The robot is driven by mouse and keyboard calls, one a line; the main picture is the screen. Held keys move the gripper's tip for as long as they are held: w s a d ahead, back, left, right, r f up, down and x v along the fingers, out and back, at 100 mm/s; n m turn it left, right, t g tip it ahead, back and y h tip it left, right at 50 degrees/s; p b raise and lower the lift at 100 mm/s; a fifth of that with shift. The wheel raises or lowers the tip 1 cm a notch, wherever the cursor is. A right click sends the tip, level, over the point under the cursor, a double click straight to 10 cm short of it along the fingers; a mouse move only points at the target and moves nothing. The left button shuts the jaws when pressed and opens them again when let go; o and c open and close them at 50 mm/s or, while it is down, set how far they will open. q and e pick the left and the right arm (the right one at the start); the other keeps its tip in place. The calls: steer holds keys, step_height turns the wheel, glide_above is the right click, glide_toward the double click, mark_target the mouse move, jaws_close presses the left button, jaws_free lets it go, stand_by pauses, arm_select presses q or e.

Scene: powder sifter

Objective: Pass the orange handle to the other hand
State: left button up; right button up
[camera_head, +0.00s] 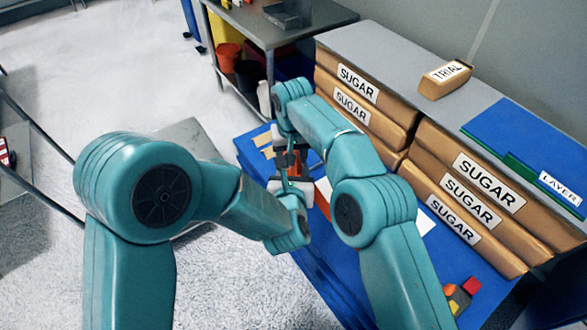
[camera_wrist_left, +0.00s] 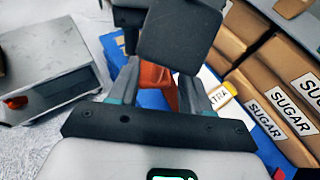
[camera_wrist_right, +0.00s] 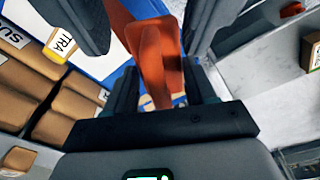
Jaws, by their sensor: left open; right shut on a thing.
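The orange handle (camera_wrist_right: 160,62) shows between the fingers of my right gripper (camera_wrist_right: 160,88), which is shut on it. In the left wrist view the orange handle (camera_wrist_left: 153,78) shows between the spread fingers of my left gripper (camera_wrist_left: 158,82). My left gripper is open; whether a finger touches the handle I cannot tell. In the head view my left gripper (camera_head: 290,172) faces the right gripper at close range above the blue table (camera_head: 250,150). There the arms and grippers hide most of the handle.
Stacked brown SUGAR bags (camera_head: 480,190) stand right of the grippers. A TRIAL bag (camera_head: 445,79) and a blue LAYER sheet (camera_head: 505,130) lie on the grey top above. A metal scale (camera_wrist_left: 50,75) shows in the left wrist view. The floor at left is largely clear.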

arm_select(q)
steer(key=shift+x, duration=0.75)
jaws_close()
arm_select(e)
steer(key=o, duration=1.2)
steer(key=shift+o, duration=0.2)
